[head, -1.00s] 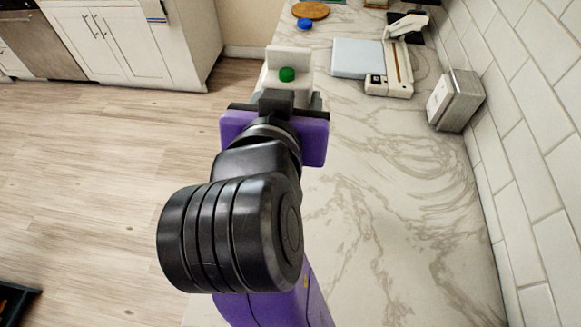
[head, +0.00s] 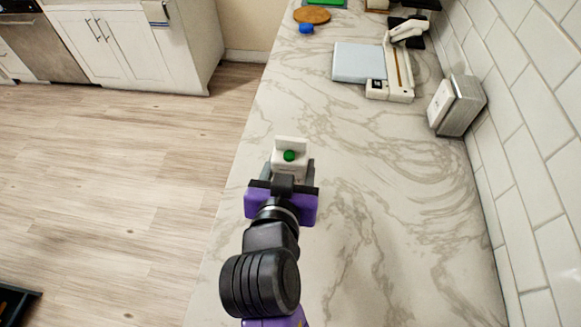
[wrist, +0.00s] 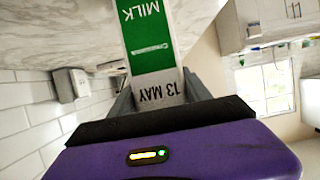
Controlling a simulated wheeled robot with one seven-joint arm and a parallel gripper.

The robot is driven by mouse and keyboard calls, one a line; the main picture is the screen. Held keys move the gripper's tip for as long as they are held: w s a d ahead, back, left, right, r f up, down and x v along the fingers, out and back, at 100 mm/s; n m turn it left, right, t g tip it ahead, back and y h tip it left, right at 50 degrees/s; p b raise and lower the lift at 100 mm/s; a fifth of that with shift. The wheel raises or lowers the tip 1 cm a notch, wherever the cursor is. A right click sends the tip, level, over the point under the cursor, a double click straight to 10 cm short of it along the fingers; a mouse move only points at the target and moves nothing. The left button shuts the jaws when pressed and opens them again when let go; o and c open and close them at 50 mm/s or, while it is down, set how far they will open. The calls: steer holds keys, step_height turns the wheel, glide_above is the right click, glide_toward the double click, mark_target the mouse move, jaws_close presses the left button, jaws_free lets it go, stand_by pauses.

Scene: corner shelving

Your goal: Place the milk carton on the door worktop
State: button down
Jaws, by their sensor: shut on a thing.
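The milk carton (head: 290,146) is white with a green cap and shows beyond my gripper in the head view. In the wrist view the milk carton (wrist: 150,45) shows a green panel, the word MILK and a date, upside down in the picture. My gripper (head: 287,172) is shut on the carton, with a finger on each side of it. The marble worktop (head: 380,200) lies below. I cannot tell whether the carton's base touches it.
A slicer-like appliance (head: 375,65) stands further back on the worktop. A metal box (head: 457,105) stands by the tiled wall (head: 545,150) on the right. A blue item (head: 306,28) and a round board (head: 312,15) lie at the back. The worktop around the carton is clear.

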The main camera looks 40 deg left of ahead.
steer(key=shift+f, duration=0.4)
steer(key=shift+f, duration=0.15)
steer(key=shift+c, duration=2.4)
jaws_free()
steer(key=shift+f, duration=0.1)
steer(key=shift+r, duration=0.2)
steer(key=b+v, duration=0.1)
steer(key=v, duration=1.1)
